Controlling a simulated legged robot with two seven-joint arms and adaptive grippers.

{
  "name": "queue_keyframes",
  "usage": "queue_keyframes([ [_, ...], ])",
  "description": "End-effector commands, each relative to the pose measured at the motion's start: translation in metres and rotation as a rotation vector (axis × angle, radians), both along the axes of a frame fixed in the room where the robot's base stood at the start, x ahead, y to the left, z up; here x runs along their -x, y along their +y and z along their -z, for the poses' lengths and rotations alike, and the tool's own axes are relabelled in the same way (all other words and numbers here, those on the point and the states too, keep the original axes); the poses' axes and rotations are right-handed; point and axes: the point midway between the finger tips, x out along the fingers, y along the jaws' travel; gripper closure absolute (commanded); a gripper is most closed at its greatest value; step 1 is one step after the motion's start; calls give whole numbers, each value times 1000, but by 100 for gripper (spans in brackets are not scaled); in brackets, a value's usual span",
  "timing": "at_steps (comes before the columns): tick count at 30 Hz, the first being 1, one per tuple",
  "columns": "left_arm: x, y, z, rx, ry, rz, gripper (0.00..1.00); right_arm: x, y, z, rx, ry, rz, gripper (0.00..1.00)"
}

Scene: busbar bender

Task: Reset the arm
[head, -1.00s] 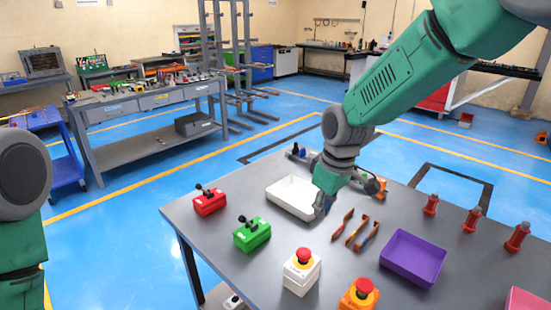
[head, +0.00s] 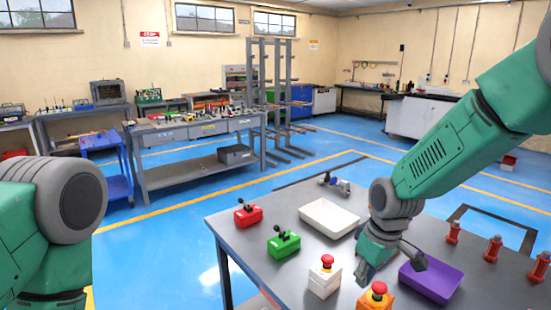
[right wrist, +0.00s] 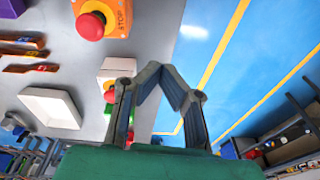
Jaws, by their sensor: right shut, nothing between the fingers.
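My right arm comes in from the right over the grey table (head: 235,225). Its gripper (head: 363,278) points down above the table, beside the white box with a red push-button (head: 325,277) and close to the orange one (head: 376,297). The gripper's fingers also show in the right wrist view (right wrist: 160,72), shut with nothing between them. My left arm shows at the left edge of the head view, but its gripper is out of view.
On the table are a white tray (head: 329,219), a purple tray (head: 431,280), a red lever box (head: 248,214), a green lever box (head: 284,243) and several red posts (head: 453,233). A workbench (head: 190,131) and blue cart (head: 104,145) stand behind. Blue floor lies clear between.

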Motion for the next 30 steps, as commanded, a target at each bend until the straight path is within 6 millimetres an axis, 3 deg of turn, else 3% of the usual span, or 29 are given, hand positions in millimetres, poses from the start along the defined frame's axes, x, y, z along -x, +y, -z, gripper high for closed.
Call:
queue_keyframes([
  [5, 0, 0, 0, 0, 0, 0, 49, 25, -8, 42, -7, 20, 59, 100],
  [11, 0, 0, 0, 0, 0, 0, 49, 73, -23, 102, -13, 46, 158, 100],
  [14, 0, 0, 0, 0, 1, 0, 49, 113, -35, 140, -11, 69, 233, 100],
  [19, 0, 0, 0, 0, 1, 0, 49, 205, -60, 195, 6, 103, 388, 100],
  [24, 0, 0, 0, 0, 0, 0, 49, 286, -81, 216, 36, 122, 517, 100],
  [30, 0, 0, 0, 0, 0, 0, 49, 370, -104, 214, 80, 136, 645, 100],
])
